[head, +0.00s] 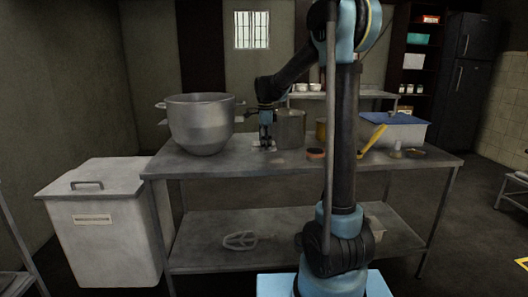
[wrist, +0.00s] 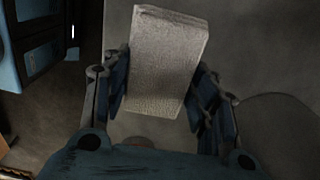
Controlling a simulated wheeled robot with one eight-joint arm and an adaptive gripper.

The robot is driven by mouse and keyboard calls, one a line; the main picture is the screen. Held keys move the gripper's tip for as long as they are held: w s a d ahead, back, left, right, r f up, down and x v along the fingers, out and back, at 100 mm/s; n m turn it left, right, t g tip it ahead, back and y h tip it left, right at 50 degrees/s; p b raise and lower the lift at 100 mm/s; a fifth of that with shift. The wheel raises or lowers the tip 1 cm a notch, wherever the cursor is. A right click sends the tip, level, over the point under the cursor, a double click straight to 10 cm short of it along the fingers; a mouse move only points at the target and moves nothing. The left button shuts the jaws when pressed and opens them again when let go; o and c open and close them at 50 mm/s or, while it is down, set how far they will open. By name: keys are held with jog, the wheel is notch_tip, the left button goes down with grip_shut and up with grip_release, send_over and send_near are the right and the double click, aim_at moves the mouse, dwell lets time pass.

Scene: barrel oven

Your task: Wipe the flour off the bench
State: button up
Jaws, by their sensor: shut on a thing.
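The steel bench (head: 225,165) spans the middle of the head view. My gripper (head: 266,140) points down over the bench, between the large mixing bowl and a steel pot. In the wrist view, its two fingers are shut on the sides of a pale, rough-textured block (wrist: 163,62), which looks like a sponge or folded cloth. In the head view, the block (head: 263,147) is a small pale shape at or close to the bench top; I cannot tell if it touches.
The mixing bowl (head: 200,125) stands left of my gripper, and the steel pot (head: 290,129) is close on its right. A round orange-topped thing (head: 316,153) and a blue-lidded tub (head: 399,132) stand farther right. The front left bench top is clear. A white bin (head: 105,225) stands left.

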jog(key=shift+r, duration=1.1)
